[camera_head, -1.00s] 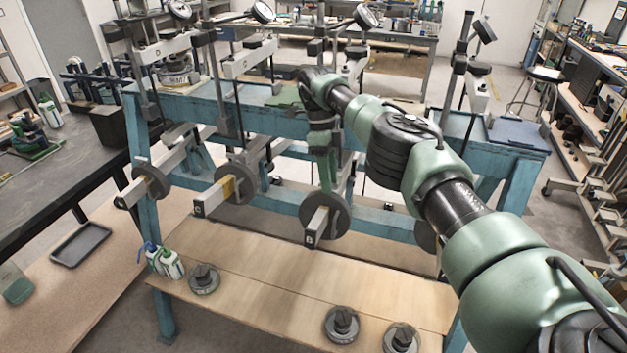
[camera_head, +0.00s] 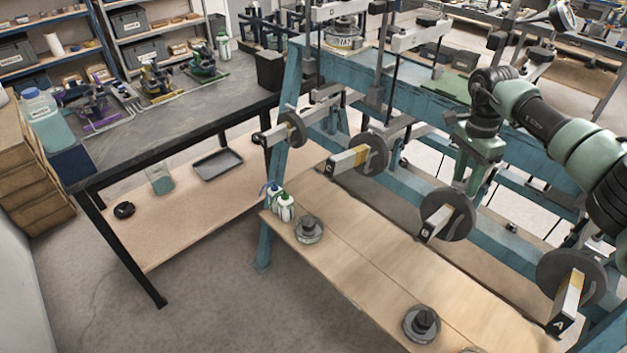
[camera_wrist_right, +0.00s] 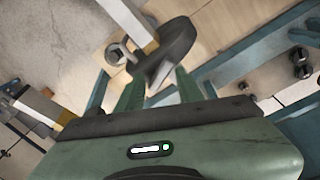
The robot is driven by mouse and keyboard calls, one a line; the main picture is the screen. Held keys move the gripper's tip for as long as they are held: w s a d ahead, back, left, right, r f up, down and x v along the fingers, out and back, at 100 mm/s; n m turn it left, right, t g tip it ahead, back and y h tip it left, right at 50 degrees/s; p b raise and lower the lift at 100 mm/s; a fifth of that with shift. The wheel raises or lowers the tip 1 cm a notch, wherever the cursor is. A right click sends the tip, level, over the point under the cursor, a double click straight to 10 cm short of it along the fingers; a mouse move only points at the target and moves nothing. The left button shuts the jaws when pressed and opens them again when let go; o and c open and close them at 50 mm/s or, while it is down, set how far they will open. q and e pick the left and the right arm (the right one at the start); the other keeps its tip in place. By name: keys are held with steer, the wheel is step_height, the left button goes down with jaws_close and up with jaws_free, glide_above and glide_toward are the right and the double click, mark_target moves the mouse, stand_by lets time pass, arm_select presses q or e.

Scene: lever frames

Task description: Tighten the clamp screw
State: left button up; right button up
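Several levers with dark round discs reach out from the teal frame (camera_head: 410,100). My right gripper (camera_head: 466,190) points down just above the third disc from the left (camera_head: 449,214), on a pale bar (camera_head: 434,224). In the right wrist view its two green fingers (camera_wrist_right: 160,80) stand apart, with the disc (camera_wrist_right: 166,50) showing between and beyond them. No contact is clear. I cannot pick out the clamp screw for sure; it may be hidden by the gripper or disc. My left gripper is out of view.
Other discs hang at the left (camera_head: 292,129), second from left (camera_head: 370,155) and far right (camera_head: 570,276). A wooden shelf (camera_head: 350,255) below bears loose weights (camera_head: 309,229) and small bottles (camera_head: 285,207). A dark workbench (camera_head: 170,120) stands at left.

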steer(key=n, duration=0.4)
steer(key=shift+n+t, duration=0.4)
steer(key=shift+w+r+n+y+b, duration=0.15)
steer(key=shift+r+n+y+b, duration=0.15)
steer(key=shift+n+b, duration=0.15)
step_height(320, 180, up, 7)
steer(key=shift+a+f+b, duration=0.1)
steer(key=shift+f+b, duration=0.1)
steer(key=shift+b, duration=0.8)
steer(key=w+a+f+t+y, duration=0.1)
steer(key=a+f+y, duration=0.2)
steer(key=a, duration=0.6)
steer(key=w+a+f+t+y, duration=0.15)
steer(key=a+f, duration=0.25)
steer(key=a, duration=0.5)
steer(key=s+a+m+y, duration=0.1)
steer(key=a+m+y, duration=0.1)
steer(key=a, duration=0.6)
steer(key=s+a+r+m+y, duration=0.1)
steer(key=s+a+m+y, duration=0.1)
steer(key=a+y, duration=0.3)
steer(key=shift+a, duration=2.1)
steer(key=shift+o, duration=0.2)
steer(key=shift+d, duration=0.1)
